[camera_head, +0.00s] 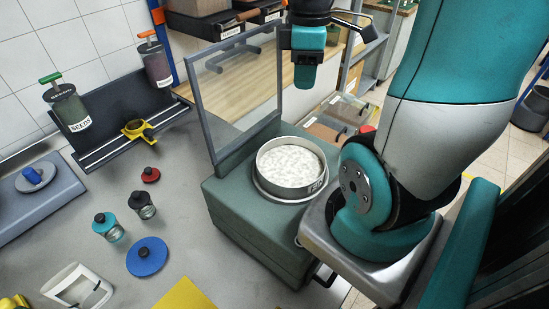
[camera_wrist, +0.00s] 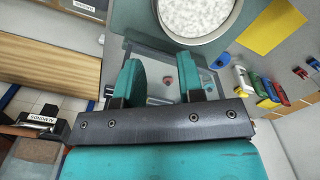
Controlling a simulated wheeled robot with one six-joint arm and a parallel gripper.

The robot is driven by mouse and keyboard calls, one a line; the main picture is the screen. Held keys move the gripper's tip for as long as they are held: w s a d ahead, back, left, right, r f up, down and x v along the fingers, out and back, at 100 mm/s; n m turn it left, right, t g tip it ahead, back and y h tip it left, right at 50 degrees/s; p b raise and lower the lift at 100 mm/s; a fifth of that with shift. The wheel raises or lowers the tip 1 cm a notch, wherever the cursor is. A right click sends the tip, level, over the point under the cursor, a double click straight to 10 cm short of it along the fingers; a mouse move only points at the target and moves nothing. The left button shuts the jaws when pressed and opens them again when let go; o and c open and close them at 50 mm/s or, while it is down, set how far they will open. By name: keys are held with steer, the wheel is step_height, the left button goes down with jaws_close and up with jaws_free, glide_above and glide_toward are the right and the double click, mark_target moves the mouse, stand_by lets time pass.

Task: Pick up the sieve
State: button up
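A round, shallow metal vessel filled with white grains (camera_head: 291,190), apparently the sieve, sits on a grey-green box (camera_head: 250,222). Its front bears a label too small to read fully. It also shows at the top of the wrist view, where its steel rim (camera_wrist: 240,20) is partly cut off by the frame edge. My gripper (camera_head: 303,84) hangs above and behind the vessel in the head view, apart from it. In the wrist view, the two teal fingers of my gripper (camera_wrist: 162,72) stand apart with nothing between them.
A framed clear panel (camera_head: 197,108) stands upright at the box's back left. On the grey bench are a blue lid (camera_head: 147,257), small jars (camera_head: 107,227), a red-topped piece (camera_head: 150,175) and a yellow sheet (camera_head: 184,295).

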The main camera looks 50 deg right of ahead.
glide_above(293, 139)
steer(key=f, duration=1.2)
steer(key=shift+s+d, duration=0.3)
steer(key=shift+s, duration=0.05)
steer(key=shift+w+a+f+p, duration=0.1)
steer(key=shift+f+p, duration=0.05)
steer(key=shift+f, duration=0.75)
steer(key=shift+w+a+f+p, duration=0.1)
steer(key=shift+w+f+p, duration=0.05)
steer(key=shift+f, duration=0.75)
steer(key=shift+w+a+f+p, duration=0.1)
steer(key=shift+f+p, duration=0.05)
steer(key=shift+f, duration=0.75)
jaws_close()
